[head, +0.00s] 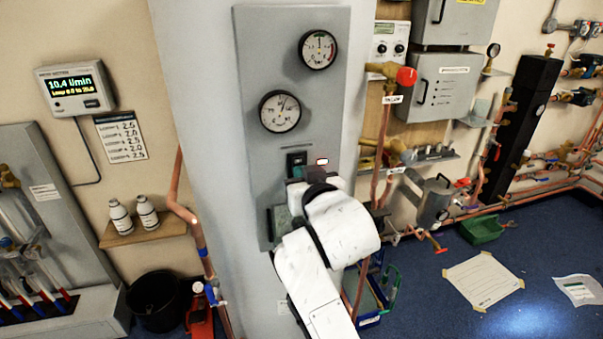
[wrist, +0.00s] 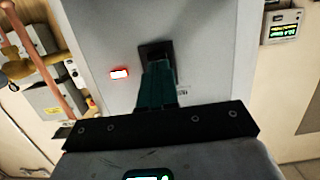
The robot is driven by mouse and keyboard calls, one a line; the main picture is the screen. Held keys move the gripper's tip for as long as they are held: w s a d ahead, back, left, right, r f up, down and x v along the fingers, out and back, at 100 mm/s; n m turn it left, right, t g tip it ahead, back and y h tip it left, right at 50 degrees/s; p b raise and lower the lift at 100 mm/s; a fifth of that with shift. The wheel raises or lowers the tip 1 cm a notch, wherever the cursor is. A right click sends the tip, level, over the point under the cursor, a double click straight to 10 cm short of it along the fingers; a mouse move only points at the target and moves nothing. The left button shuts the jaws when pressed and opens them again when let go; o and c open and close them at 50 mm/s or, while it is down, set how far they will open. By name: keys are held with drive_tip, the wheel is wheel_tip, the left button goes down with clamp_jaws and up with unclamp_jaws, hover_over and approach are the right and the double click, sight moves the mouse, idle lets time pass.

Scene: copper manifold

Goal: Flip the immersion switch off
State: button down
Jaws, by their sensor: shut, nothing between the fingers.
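The immersion switch (head: 296,159) is a small dark unit on the grey panel, below the two round gauges. In the wrist view it is a dark square plate (wrist: 155,48), partly hidden behind my fingertips. A small lit white indicator with a red-orange edge (head: 322,161) sits beside the switch; it also glows in the wrist view (wrist: 118,74). My gripper (wrist: 158,66) is shut and empty, its teal fingers closed together right in front of the switch. I cannot tell whether they touch it. The switch's lever position is hidden.
The grey panel (head: 255,60) carries two gauges, the upper (head: 318,49) and the lower (head: 280,111). Copper pipes and a red-capped valve (head: 405,76) stand to the right. A shelf with two white bottles (head: 147,212) is at the left.

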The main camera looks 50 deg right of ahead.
drive_tip(key=shift+w+d+f, duration=0.1)
drive_tip(key=shift+w+d, duration=0.1)
drive_tip(key=shift+w, duration=0.05)
drive_tip(key=shift+f, duration=0.1)
drive_tip(key=t+h+b, duration=0.1)
drive_tip(key=b, duration=0.4)
drive_tip(key=f+t+h+b, duration=0.1)
drive_tip(key=t+b, duration=0.1)
drive_tip(key=b, duration=0.2)
drive_tip(key=shift+w+d+f+b, duration=0.1)
drive_tip(key=shift+w+b, duration=0.25)
drive_tip(key=shift+w, duration=0.05)
drive_tip(key=shift+r, duration=0.3)
